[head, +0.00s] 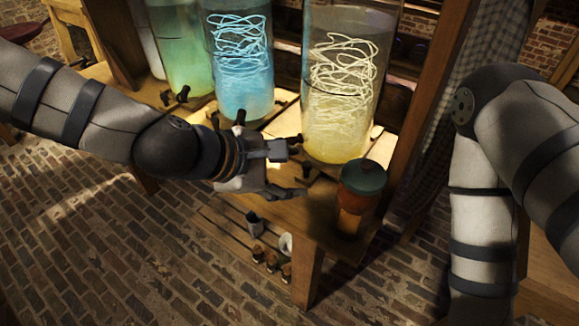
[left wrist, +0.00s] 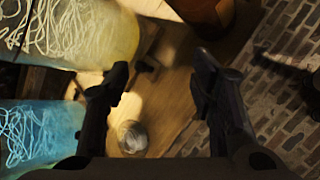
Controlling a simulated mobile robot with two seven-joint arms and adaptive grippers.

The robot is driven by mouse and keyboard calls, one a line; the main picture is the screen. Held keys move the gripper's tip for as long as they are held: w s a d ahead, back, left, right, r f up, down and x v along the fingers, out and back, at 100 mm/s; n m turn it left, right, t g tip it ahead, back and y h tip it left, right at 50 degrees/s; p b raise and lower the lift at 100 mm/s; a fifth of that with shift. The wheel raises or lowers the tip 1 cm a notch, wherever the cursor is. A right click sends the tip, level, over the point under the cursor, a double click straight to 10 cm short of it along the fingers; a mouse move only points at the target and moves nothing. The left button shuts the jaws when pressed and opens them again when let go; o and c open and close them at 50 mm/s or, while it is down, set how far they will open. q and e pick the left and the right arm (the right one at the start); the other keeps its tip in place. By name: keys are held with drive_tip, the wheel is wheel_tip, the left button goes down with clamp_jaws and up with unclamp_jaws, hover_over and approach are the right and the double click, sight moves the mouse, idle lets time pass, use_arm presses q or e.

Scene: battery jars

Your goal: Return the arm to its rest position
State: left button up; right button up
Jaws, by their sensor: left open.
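My left arm comes in from the left in the head view. My left gripper (head: 290,170) is open and empty, in front of the jars and just left of a lidded container. In the left wrist view its two fingers (left wrist: 160,85) stand apart, with wooden table top and a small pale round object (left wrist: 132,136) showing beyond and between them. My right arm (head: 485,190) hangs down at the right of the head view. Its gripper is out of view.
A yellow jar (head: 345,100), a blue jar (head: 240,70) and a green jar (head: 182,50) stand on the wooden table (head: 325,225). A green-lidded orange container (head: 361,185) stands near its front corner. A lower shelf (head: 235,235) holds small bottles. The brick floor in front is clear.

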use_arm(q)
drive_tip(key=s+a+f+m+g+y, duration=0.2)
drive_tip(key=s+a+f+m, duration=0.2)
drive_tip(key=s+a+f, duration=0.35)
drive_tip(key=s+a+f+m+g+y, duration=0.2)
drive_tip(key=s+a+f+m, duration=0.2)
drive_tip(key=s+f, duration=0.6)
drive_tip(key=s+a+f+m+g+y, duration=0.3)
drive_tip(key=s+a+f+m, duration=0.2)
drive_tip(key=s+a, duration=0.7)
drive_tip(key=shift+s+a+f+m+y, duration=0.15)
drive_tip(key=shift+s+a+m+y, duration=0.25)
drive_tip(key=shift+s+m, duration=0.6)
drive_tip(key=shift+w, duration=0.25)
